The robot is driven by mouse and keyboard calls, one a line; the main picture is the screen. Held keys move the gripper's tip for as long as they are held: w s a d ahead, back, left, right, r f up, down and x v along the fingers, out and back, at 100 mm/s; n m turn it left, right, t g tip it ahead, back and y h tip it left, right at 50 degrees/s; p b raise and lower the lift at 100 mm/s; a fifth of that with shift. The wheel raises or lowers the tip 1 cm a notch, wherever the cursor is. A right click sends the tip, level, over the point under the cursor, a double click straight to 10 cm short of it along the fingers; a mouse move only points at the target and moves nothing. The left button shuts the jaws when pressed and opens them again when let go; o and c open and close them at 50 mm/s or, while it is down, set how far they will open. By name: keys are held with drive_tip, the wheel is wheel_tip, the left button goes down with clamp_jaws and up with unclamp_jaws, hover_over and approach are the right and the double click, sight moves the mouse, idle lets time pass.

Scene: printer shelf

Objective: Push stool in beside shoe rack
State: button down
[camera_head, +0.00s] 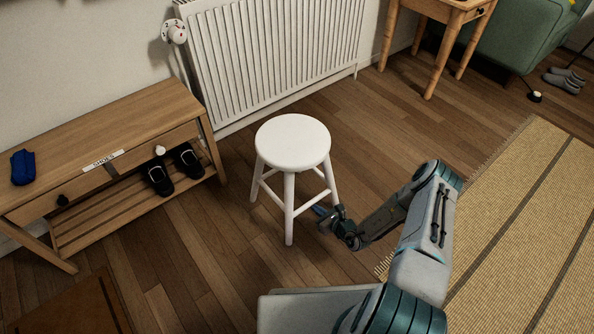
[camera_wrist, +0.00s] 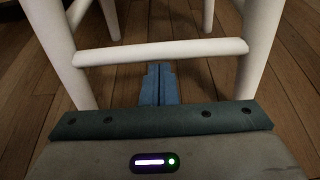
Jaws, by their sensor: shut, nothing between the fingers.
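The white round stool (camera_head: 292,145) stands upright on the wooden floor, in front of the radiator and to the right of the wooden shoe rack (camera_head: 120,120). A strip of bare floor lies between them. My gripper (camera_head: 322,211) is low, beside the stool's front right leg. In the wrist view, my gripper (camera_wrist: 159,84) is shut and empty, its blue fingers together just below a white crossbar of the stool (camera_wrist: 160,53), between two legs. I cannot tell whether the fingers touch the stool.
A white radiator (camera_head: 275,60) is on the wall behind the stool. Black shoes (camera_head: 170,172) sit on the rack's lower shelf, and a blue item (camera_head: 22,167) lies on top. A woven rug (camera_head: 530,230) lies at right. A wooden table (camera_head: 440,20) stands at the back.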

drive_tip(key=w+a+b, duration=0.1)
drive_tip(key=w+a, duration=0.3)
drive_tip(key=w, duration=0.1)
drive_tip(key=shift+w+a+r, duration=0.15)
drive_tip(key=shift+w+r, duration=0.1)
drive_tip(key=shift+w, duration=0.15)
idle(0.5)
drive_tip(key=w+a+b, duration=0.2)
drive_tip(key=w+a, duration=0.2)
drive_tip(key=w, duration=0.1)
drive_tip(key=shift+w+a, duration=0.15)
drive_tip(key=shift+w, duration=0.15)
idle(0.4)
drive_tip(key=w+a+b, duration=0.3)
drive_tip(key=w+a, duration=0.1)
drive_tip(key=w, duration=0.1)
drive_tip(key=shift+w+a, duration=0.15)
drive_tip(key=shift+w, duration=0.1)
idle(0.7)
